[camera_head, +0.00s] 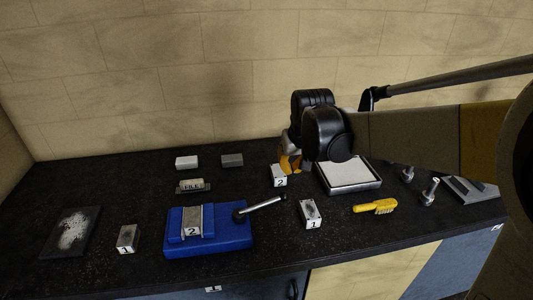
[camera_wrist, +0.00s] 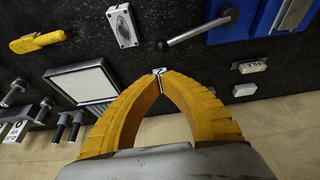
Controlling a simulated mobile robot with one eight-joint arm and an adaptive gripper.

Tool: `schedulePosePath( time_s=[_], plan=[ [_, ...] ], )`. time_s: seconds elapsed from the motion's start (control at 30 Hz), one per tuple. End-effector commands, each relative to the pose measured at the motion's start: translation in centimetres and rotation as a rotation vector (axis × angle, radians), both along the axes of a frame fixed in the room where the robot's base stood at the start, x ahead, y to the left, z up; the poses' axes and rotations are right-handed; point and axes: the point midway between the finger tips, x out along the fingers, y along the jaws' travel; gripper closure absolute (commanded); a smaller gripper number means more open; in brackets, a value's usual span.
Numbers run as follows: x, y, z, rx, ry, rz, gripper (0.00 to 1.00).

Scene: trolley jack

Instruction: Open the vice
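In the wrist view, the handle (camera_wrist: 198,30) and part of the vice (camera_wrist: 245,18) show at the upper right. My gripper (camera_head: 290,163) is up and to the right of the handle, apart from it. Its yellow fingers (camera_wrist: 160,80) come together at the tips, with nothing seen held. Another block labelled 2 (camera_head: 279,180) is just beyond the fingertips, mostly hidden in the wrist view.
A block labelled 1 (camera_head: 310,213) stands right of the handle. A yellow brush (camera_head: 375,207), a white-topped tray (camera_head: 348,175) and bolts (camera_head: 429,191) lie further right. Another block 1 (camera_head: 128,238) and a dark plate (camera_head: 72,232) are left. Small blocks (camera_head: 187,162) and a file-labelled piece (camera_head: 193,186) lie behind the vice.

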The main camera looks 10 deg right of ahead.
Motion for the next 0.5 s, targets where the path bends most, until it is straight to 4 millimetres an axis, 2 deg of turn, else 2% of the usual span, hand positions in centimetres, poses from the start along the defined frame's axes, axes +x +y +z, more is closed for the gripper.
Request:
schedulePosePath(
  time_s=[0.03, 0.2, 0.33, 0.5],
  plan=[
    [1.6, 0.1, -0.4, 0.0, 0.013, 0.001, 1.0],
    [5.2, 0.2, -2.8, -0.001, 0.052, 0.004, 1.0],
    [6.8, 0.2, -4.1, -0.001, 0.07, 0.005, 1.0],
    [7.4, 0.3, -4.9, 0.0, 0.079, 0.006, 1.0]
  ],
)
